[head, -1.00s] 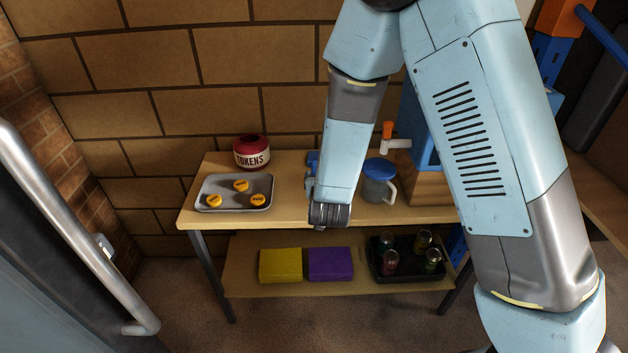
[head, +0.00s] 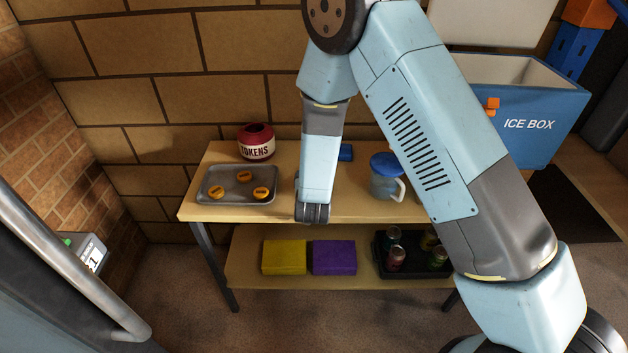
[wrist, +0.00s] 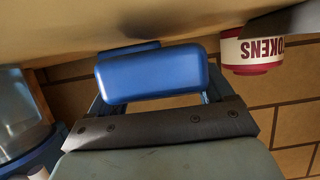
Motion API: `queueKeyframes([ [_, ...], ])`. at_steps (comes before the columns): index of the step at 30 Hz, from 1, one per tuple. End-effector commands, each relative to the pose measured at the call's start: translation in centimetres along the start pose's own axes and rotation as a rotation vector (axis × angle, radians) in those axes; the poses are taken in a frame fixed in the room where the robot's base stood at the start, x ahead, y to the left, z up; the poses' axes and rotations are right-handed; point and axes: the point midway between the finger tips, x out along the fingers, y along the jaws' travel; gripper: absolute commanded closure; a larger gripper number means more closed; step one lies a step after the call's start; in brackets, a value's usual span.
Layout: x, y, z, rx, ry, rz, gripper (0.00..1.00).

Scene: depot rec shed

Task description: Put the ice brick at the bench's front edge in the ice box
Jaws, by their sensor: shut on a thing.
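My gripper (wrist: 160,95) is shut on a blue ice brick (wrist: 150,75), seen close up in the wrist view. In the head view my gripper is at the bench's front edge, and my arm hides the held brick. A second blue brick (head: 346,152) lies farther back on the bench, just right of my forearm; it shows partly behind the held one in the wrist view (wrist: 128,50). The ice box (head: 545,128) is blue with pale inner walls, at the right beyond my arm. It stands open, its pale lid (head: 495,22) raised; my upper arm covers its left part.
On the bench (head: 235,212), a tray (head: 225,197) of orange tokens and a red token pot (head: 256,142) stand left of my arm. A blue-lidded jug (head: 388,180) stands to the right. The lower shelf holds yellow and purple blocks and a can tray.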

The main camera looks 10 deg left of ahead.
Motion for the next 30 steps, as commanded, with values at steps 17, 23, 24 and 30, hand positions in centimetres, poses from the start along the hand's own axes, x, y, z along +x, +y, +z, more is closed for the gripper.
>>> queueKeyframes([
  [17, 0.8, 0.4, 1.7, 0.002, 0.0, 0.005, 0.15],
  [23, 0.8, 0.2, 1.8, 0.001, 0.0, 0.003, 0.0],
  [24, 0.8, 0.2, 1.8, 0.001, 0.0, 0.002, 0.0],
  [30, 0.7, 0.1, 1.6, 0.0, 0.001, 0.001, 0.0],
])
